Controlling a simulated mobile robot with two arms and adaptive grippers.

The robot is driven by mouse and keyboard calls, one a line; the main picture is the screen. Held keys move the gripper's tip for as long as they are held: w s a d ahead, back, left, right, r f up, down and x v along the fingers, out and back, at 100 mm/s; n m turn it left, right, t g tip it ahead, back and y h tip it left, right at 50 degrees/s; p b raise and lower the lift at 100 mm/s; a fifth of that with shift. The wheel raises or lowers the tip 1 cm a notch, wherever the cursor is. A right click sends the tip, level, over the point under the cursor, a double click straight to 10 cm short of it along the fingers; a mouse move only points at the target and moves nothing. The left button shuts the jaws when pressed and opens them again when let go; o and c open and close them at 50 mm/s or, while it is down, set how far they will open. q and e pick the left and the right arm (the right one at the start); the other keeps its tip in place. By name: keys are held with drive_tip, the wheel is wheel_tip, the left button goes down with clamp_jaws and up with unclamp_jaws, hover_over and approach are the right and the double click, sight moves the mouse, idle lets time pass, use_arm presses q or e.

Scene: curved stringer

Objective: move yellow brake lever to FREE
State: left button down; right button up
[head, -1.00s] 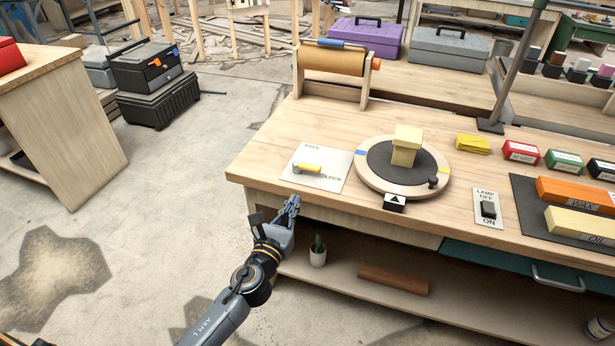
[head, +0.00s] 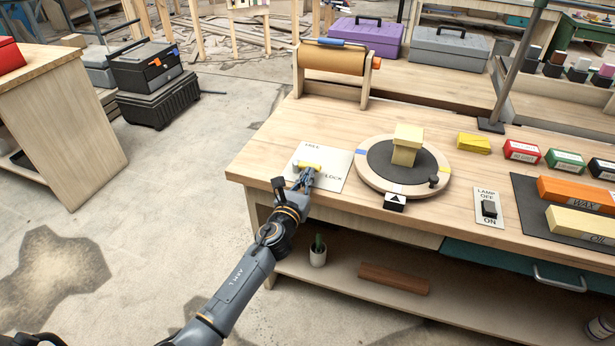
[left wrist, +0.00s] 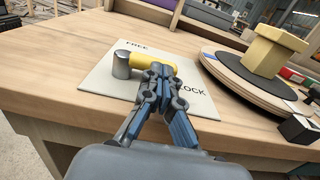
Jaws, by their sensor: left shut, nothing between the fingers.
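The yellow brake lever (head: 310,166) lies on a white plate (head: 332,171) at the bench's front left. In the left wrist view the yellow lever (left wrist: 153,61) joins a grey metal pivot post (left wrist: 122,64) at its left end. The plate reads FREE at its far side and LOCK at the right, and the lever lies between these words. My left gripper (left wrist: 161,72) is shut and empty, with its fingertips at the near side of the lever's right part; I cannot tell whether they touch. The fingers hide part of the lever. My right gripper is not in view.
A round turntable (head: 370,183) with a yellowish block (head: 407,145) on it stands just right of the plate. A paper roll holder (head: 333,70) is behind. A lamp switch (head: 489,209) is further right. The bench's front edge runs under my left arm.

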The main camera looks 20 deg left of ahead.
sight(319, 171)
use_arm(q)
drive_tip(key=shift+w+d+n+y+b, duration=0.15)
drive_tip(key=shift+n+y+b, duration=0.25)
drive_tip(key=shift+y, duration=0.2)
drive_tip(key=shift+w+d+n+y+b, duration=0.3)
drive_tip(key=shift+n+y+b, duration=0.2)
drive_tip(key=shift+y, duration=0.35)
drive_tip(key=shift+w+d+n+y+b, duration=0.15)
drive_tip(key=shift+w+n+y+b, duration=0.2)
drive_tip(key=shift+n+y, duration=0.4)
drive_tip(key=shift+w+d+g+y, duration=0.1)
drive_tip(key=shift+w+g+y, duration=0.2)
drive_tip(key=shift+w, duration=0.05)
drive_tip(key=shift+w+d, duration=0.15)
drive_tip(key=shift+w, duration=1.4)
